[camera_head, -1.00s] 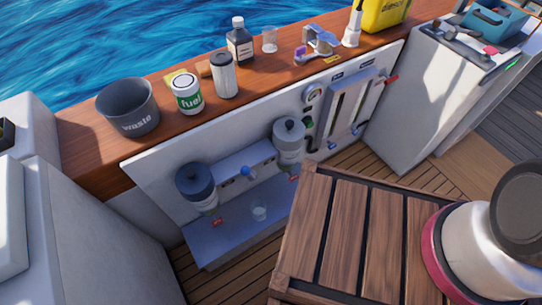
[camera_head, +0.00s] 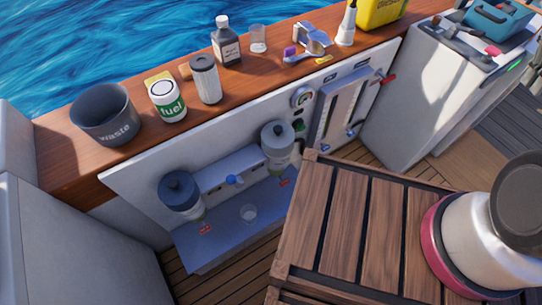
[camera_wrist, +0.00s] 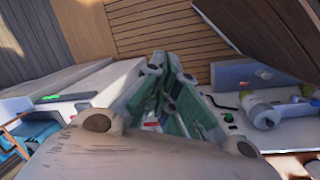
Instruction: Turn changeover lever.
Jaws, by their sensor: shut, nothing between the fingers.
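The changeover lever (camera_head: 234,180) is a small blue-tipped handle on the grey-blue bracket between two filter bowls, low on the white panel in the head view. In the wrist view a small blue spot that may be the lever (camera_wrist: 265,75) shows on the bracket at the right. The left filter (camera_head: 180,190) has a dark blue cap and the right filter (camera_head: 278,140) a grey cap. My gripper (camera_wrist: 168,70) is shut and empty in the wrist view, apart from the lever.
A ledge (camera_head: 130,150) above the panel carries a waste bin (camera_head: 105,115), a fuel can (camera_head: 167,101), a bottle (camera_head: 225,42) and other items. A clear cup (camera_head: 249,213) stands on the blue-grey tray (camera_head: 215,245). A gauge (camera_head: 303,97) and red-handled valve (camera_head: 388,79) are further right.

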